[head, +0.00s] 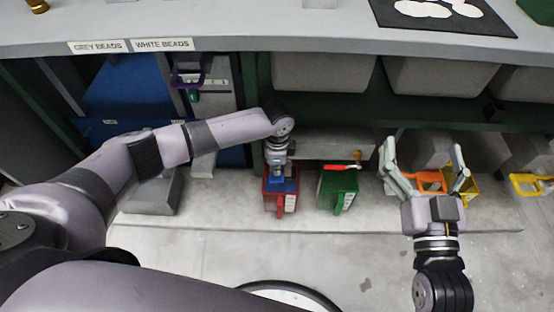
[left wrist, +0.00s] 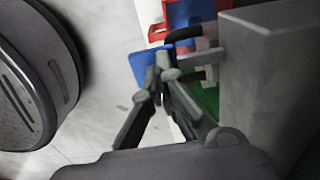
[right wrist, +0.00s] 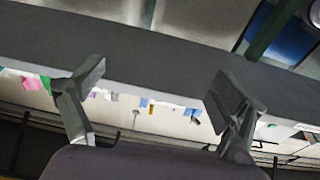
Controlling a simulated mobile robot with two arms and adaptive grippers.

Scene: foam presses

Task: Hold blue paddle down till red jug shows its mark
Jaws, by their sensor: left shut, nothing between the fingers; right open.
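The red jug (head: 268,204) stands on the grey ledge below the counter, with a pale label on its front. The blue paddle (head: 287,187) is over its mouth in the head view. My left gripper (head: 277,172) is shut and empty, pointing down at the paddle. In the left wrist view, its fingertips (left wrist: 165,73) overlap the edge of the blue paddle (left wrist: 150,66); I cannot tell how far the paddle is pressed. The level and mark are not readable. My right gripper (head: 428,160) is open and empty, raised at the right.
A green jug (head: 340,192) under a red paddle (head: 343,167) stands just right of the red jug. An orange part (head: 431,180) and yellow jugs (head: 530,184) are further right. A grey block (left wrist: 270,80) is close beside my left gripper. The counter (head: 230,35) overhangs behind.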

